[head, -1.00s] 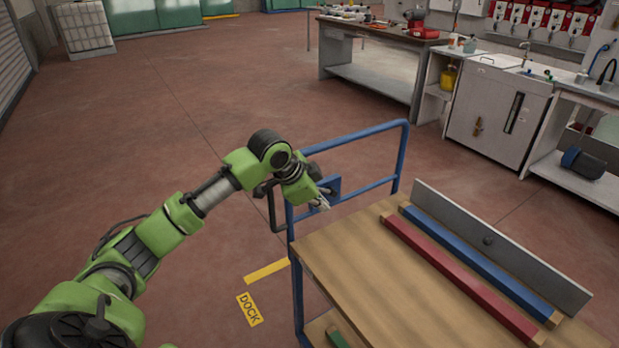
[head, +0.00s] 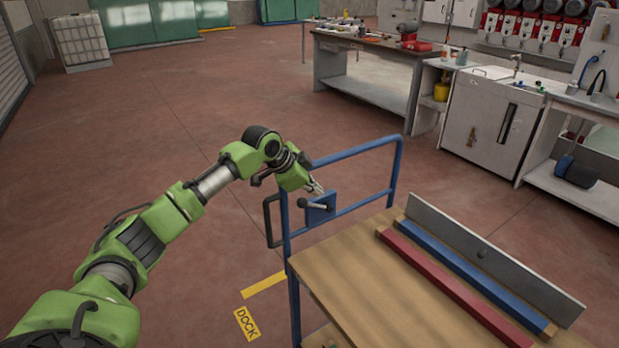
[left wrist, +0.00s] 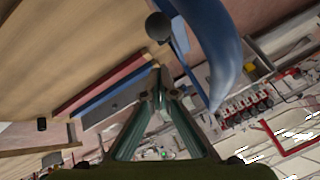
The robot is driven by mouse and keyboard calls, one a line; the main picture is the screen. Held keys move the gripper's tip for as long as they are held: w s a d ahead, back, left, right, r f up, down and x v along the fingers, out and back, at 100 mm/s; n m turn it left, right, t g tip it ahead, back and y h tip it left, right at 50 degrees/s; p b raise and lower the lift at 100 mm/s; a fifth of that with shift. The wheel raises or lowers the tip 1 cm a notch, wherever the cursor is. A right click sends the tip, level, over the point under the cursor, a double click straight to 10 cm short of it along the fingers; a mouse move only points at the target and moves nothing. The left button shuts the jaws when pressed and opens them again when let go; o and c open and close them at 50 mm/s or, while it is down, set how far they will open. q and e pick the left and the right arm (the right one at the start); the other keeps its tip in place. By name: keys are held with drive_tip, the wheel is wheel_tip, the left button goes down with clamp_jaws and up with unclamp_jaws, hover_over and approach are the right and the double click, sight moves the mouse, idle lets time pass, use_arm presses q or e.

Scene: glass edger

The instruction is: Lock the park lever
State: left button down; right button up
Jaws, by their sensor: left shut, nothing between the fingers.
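The park lever (head: 316,205) is a short grey bar with a dark ball knob at its left end. It lies nearly level in the picture across a blue plate (head: 322,215) on the trolley's blue end frame (head: 355,152). My left gripper (head: 318,189) is shut and empty, just above the lever plate and apart from the lever in the head view. In the left wrist view the closed fingertips (left wrist: 158,72) sit below a dark ball knob (left wrist: 158,27), with a gap in the picture. My right gripper is not in view.
The trolley's wooden top (head: 355,265) carries a red bar (head: 450,285), a blue bar (head: 475,275) and a grey upright plate (head: 495,260). A dark handle (head: 270,222) sticks out left of the frame. A yellow DOCK mark (head: 246,322) is on the open floor.

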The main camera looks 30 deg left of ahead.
sight(303, 207)
use_arm(q)
drive_tip(key=shift+s+a+f, duration=0.35)
drive_tip(key=shift+a+f, duration=0.15)
drive_tip(key=shift+a, duration=0.1)
drive_tip(key=shift+s+a+f, duration=0.35)
drive_tip(key=shift+a+f, duration=0.1)
drive_tip(key=shift+a, duration=0.15)
drive_tip(key=f+b, duration=0.1)
drive_tip(key=s+f+t+b, duration=0.1)
drive_tip(key=b, duration=0.1)
drive_tip(key=s+f+t+b, duration=0.1)
drive_tip(key=b, duration=0.1)
drive_tip(key=shift+a+f+h, duration=0.1)
drive_tip(key=shift+a+h, duration=0.3)
drive_tip(key=shift+s+a+f, duration=0.15)
drive_tip(key=shift+s+f, duration=0.05)
drive_tip(key=shift+s, duration=0.2)
